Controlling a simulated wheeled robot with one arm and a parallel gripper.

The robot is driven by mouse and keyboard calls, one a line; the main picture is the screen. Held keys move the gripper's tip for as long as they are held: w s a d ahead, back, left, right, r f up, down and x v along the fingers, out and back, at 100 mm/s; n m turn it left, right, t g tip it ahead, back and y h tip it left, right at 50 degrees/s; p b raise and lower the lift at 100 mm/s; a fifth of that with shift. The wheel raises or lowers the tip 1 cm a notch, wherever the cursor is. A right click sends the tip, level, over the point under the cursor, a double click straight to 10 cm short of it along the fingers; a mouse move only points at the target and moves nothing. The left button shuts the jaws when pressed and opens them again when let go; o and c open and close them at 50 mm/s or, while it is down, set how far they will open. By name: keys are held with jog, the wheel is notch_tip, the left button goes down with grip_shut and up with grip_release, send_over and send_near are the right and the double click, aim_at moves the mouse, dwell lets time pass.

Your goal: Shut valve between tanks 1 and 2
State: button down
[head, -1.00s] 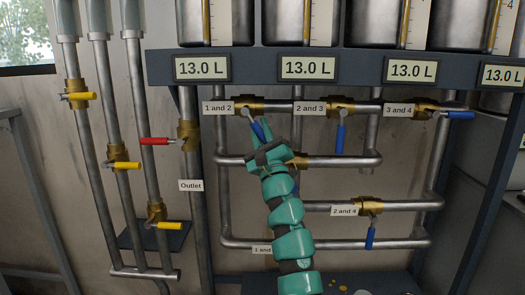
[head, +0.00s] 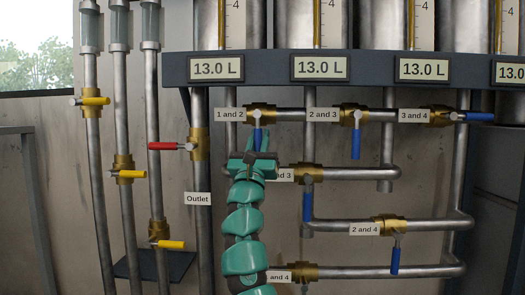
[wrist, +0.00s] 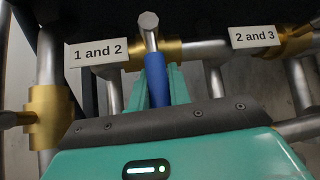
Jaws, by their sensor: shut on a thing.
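The valve labelled "1 and 2" has a brass body (head: 262,112) on the top horizontal pipe. Its blue handle (head: 257,136) hangs straight down, across the pipe. In the wrist view the blue handle (wrist: 156,78) runs from its grey pivot end down between the teal fingers. My gripper (head: 259,143) is shut on this handle from below. In the wrist view my gripper (wrist: 157,85) has one finger on each side of the handle. The handle's lower end is hidden by the gripper. The "1 and 2" label (wrist: 97,52) is at its left.
The "2 and 3" valve handle (head: 356,140) hangs down to the right. The "3 and 4" handle (head: 478,117) lies along its pipe. The red outlet handle (head: 162,146) is at the left. Lower pipes and valves are partly behind my arm. All three fully visible displays read 13.0 L.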

jog(key=shift+a+m+h, duration=0.15)
jog(key=shift+m+h, duration=0.35)
jog(key=shift+m, duration=0.1)
jog(key=c, duration=1.3)
grip_release()
jog(key=shift+s+a+f, duration=0.15)
jog(key=shift+s+f, duration=0.1)
jog(key=shift+f, duration=0.15)
jog(key=shift+s+f+p, duration=0.3)
jog(key=shift+s+f, duration=0.15)
jog(key=shift+s, duration=0.15)
jog(key=p+v, duration=0.2)
jog(key=v, duration=1.3)
jog(key=shift+p, duration=0.4)
jog(key=shift+a+r, duration=0.1)
